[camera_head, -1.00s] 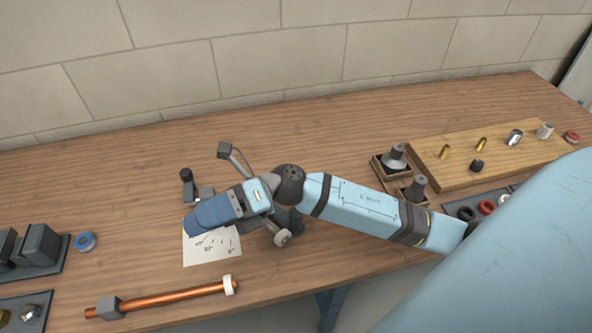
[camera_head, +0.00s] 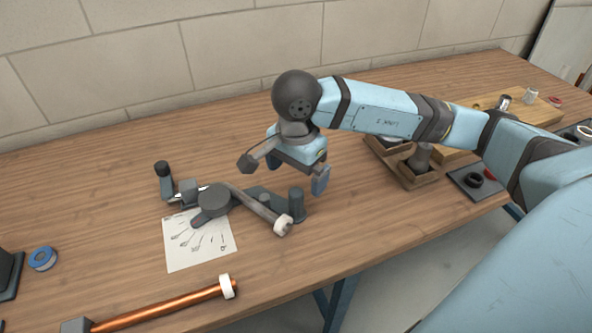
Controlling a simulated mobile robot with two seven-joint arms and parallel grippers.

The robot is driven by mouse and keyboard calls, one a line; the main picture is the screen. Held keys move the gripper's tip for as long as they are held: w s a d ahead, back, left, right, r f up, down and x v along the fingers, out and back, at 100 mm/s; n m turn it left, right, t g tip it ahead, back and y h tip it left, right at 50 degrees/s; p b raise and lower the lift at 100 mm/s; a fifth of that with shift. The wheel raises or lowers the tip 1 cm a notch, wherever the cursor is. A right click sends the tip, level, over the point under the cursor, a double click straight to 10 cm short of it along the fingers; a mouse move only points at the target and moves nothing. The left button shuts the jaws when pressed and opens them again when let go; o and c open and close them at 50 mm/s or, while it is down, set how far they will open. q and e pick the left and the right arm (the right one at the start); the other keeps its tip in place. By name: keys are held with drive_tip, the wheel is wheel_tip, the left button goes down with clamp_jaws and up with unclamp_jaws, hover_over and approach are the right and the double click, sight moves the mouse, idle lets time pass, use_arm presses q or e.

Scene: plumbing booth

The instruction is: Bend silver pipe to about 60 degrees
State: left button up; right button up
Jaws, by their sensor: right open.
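The silver pipe (camera_head: 258,208) lies in the dark grey bender on the bench. Its straight part slopes down to the right to a white end ring (camera_head: 283,225). It appears to turn at the round bender disc (camera_head: 213,200), which partly hides it; I cannot read its angle. A bender handle with a black grip (camera_head: 163,172) sticks up at the left, and a dark post (camera_head: 296,204) stands right of the pipe. My right gripper (camera_head: 296,172) is open and empty, behind and right of the pipe and apart from it. My left gripper is out of view.
An angle sheet (camera_head: 200,250) lies below the bender. A copper pipe (camera_head: 165,305) lies in front, and a blue tape roll (camera_head: 42,257) is at the left. Wooden trays (camera_head: 420,180) with fittings stand at the right. The bench behind the bender is clear.

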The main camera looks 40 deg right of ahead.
sight(296, 192)
drive_tip(key=shift+f+b, duration=0.35)
drive_tip(key=shift+f, duration=0.55)
wheel_tip(296, 192, down, 4)
drive_tip(key=shift+r+b, duration=0.25)
drive_tip(key=shift+b, duration=0.6)
drive_tip(key=shift+f, duration=0.6)
drive_tip(key=shift+f+b, duration=0.15)
drive_tip(key=shift+b, duration=0.2)
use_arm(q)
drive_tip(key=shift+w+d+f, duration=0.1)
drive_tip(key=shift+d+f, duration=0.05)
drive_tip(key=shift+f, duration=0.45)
use_arm(e)
drive_tip(key=shift+a, duration=0.1)
drive_tip(key=c, duration=1.1)
